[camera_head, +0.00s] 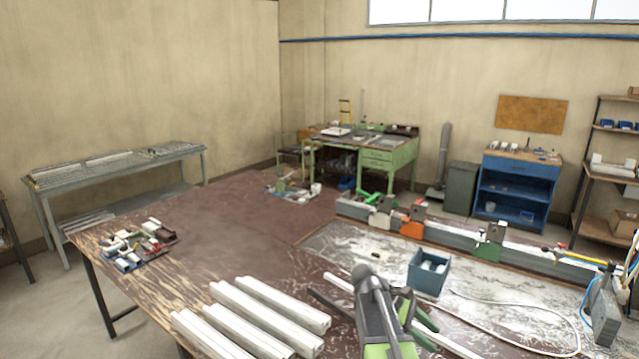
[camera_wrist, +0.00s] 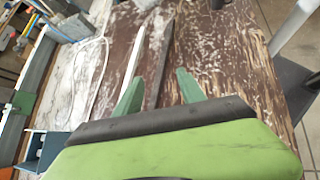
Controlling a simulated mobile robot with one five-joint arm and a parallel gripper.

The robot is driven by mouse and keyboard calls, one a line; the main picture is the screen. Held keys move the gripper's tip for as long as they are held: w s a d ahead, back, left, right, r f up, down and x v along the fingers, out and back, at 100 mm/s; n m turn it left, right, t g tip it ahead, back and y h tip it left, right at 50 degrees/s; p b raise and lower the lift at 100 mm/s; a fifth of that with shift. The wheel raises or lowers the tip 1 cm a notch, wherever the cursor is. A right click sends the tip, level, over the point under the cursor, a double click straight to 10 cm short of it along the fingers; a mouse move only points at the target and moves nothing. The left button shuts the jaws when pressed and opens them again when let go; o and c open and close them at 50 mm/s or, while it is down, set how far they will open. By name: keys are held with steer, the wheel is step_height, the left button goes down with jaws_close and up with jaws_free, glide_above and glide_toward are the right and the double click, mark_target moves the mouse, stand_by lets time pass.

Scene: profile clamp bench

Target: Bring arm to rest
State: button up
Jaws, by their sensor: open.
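My gripper (camera_head: 410,312) is at the bottom right of centre in the head view, above the worn brown bench (camera_head: 220,225). In the wrist view its two green fingers (camera_wrist: 158,88) are spread apart with nothing between them. Beyond the fingers, a thin white strip (camera_wrist: 135,48) and a dark flat bar (camera_wrist: 160,65) lie on the bench. My arm partly hides the bench and the white strip (camera_head: 340,284) in the head view.
Several pale profiles (camera_head: 250,315) lie left of my arm. A blue bin (camera_head: 428,272) stands to its right, near a clamp rail (camera_head: 460,232) and a white hose (camera_head: 530,322). Small parts (camera_head: 140,245) sit at the left edge. The bench's middle is clear.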

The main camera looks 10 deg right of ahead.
steer(key=a+f+m+t+y+b, duration=0.1)
steer(key=a+f+m+y, duration=0.3)
steer(key=a, duration=0.9)
steer(key=s+a+f+m+t+y+b, duration=0.1)
steer(key=a+f+m+t+y, duration=0.3)
steer(key=a, duration=0.9)
step_height(320, 180, down, 4)
steer(key=shift+s+a+f+m+y, duration=0.15)
steer(key=shift+s+m+y, duration=0.2)
steer(key=shift+m, duration=0.65)
steer(key=shift+w, duration=0.1)
steer(key=shift+c, duration=0.4)
